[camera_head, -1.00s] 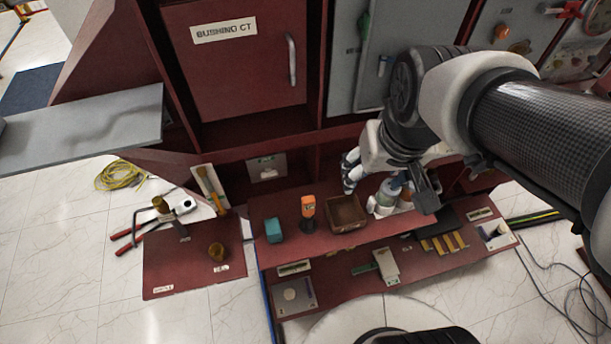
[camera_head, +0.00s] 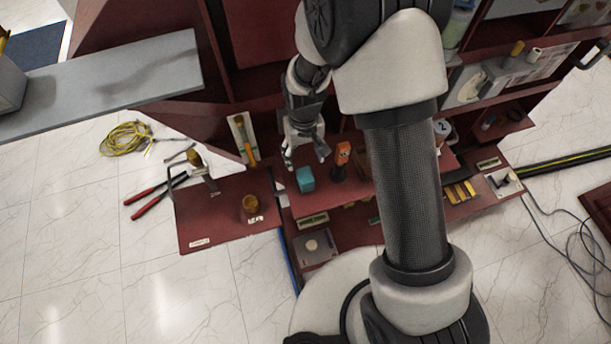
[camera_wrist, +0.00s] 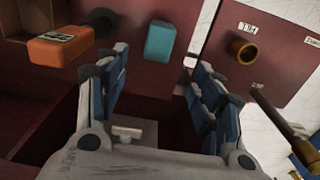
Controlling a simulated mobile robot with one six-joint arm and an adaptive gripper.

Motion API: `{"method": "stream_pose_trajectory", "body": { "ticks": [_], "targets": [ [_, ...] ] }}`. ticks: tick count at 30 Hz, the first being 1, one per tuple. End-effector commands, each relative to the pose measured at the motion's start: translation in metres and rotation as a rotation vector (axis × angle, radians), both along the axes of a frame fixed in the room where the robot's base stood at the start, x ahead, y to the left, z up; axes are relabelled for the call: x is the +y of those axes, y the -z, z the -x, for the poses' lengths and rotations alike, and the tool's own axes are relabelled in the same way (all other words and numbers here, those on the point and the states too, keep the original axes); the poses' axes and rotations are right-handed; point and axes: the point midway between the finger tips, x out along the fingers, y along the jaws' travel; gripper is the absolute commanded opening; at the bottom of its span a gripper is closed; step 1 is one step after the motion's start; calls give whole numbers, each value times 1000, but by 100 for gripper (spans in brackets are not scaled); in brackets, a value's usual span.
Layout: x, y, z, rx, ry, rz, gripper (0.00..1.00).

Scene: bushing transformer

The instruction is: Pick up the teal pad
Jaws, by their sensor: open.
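The teal pad (camera_head: 305,179) is a small block on the red shelf, left of an orange-topped tool with a dark base. In the wrist view the teal pad (camera_wrist: 159,41) lies beyond the fingertips, in line with the gap between them. My gripper (camera_head: 307,158) is open and empty, just behind and above the pad in the head view. In the wrist view its two blue-padded fingers (camera_wrist: 160,62) are wide apart. They do not appear to touch the pad.
The orange tool (camera_head: 341,156) stands close to the right of the pad; it also shows in the wrist view (camera_wrist: 62,47). A brass cup (camera_head: 249,203) sits on the lower red board (camera_head: 215,229) at left. A brush (camera_head: 246,140) leans against the cabinet.

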Motion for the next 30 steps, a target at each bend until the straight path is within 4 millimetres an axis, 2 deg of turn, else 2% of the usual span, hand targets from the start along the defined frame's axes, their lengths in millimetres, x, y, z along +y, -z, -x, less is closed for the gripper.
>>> {"method": "stream_pose_trajectory", "body": {
  "ticks": [1, 3, 9, 17, 27, 30],
  "targets": [
    [0, 16, 1, 3, 0, 1, 61],
    [-1, 31, 1, 4, 0, 1, 61],
    [-1, 66, 0, 1, 0, 0, 61],
    [-1, 80, 0, -1, 0, 0, 61],
    [-4, 126, 3, 1, 0, 0, 61],
    [-4, 130, 3, -1, 0, 0, 61]
  ]
}}
